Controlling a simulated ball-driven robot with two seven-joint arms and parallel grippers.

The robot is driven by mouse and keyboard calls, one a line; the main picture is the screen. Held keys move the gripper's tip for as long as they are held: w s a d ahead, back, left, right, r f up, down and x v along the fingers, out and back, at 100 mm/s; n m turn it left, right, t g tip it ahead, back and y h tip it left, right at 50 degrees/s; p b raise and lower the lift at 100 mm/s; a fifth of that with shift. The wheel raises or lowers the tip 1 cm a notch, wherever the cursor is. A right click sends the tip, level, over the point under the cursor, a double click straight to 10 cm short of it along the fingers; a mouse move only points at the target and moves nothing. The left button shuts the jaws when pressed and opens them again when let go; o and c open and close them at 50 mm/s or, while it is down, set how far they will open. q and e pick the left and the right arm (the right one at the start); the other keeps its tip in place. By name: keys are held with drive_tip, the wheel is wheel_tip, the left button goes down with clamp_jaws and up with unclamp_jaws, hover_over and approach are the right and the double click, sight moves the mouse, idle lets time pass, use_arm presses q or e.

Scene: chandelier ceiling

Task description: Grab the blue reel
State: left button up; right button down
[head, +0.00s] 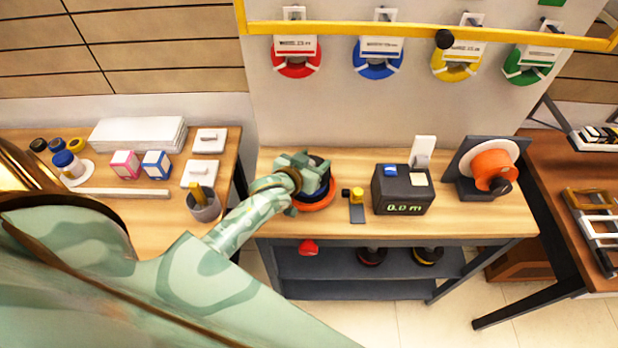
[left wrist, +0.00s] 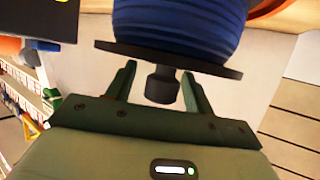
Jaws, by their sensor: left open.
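The blue reel (left wrist: 180,25) fills the top of the left wrist view. It has a ribbed blue body, a dark flange and a dark knob (left wrist: 162,85) facing my gripper. In the head view the reel (head: 324,167) is mostly hidden behind my left gripper (head: 311,181), over an orange round base (head: 318,205) on the middle bench. My left gripper is open, with one finger on each side of the knob (left wrist: 158,78). I cannot tell whether the fingers touch it. My right gripper is not in view.
A dark meter box (head: 402,190) and an orange reel on a stand (head: 490,170) stand to the right on the bench. A small yellow-topped device (head: 356,205) is between. A yellow rail (head: 420,33) crosses above, near hanging coloured rings. A grey cup (head: 204,206) stands left.

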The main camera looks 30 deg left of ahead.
use_arm(q)
clamp_jaws()
drive_tip(key=shift+r, duration=0.15)
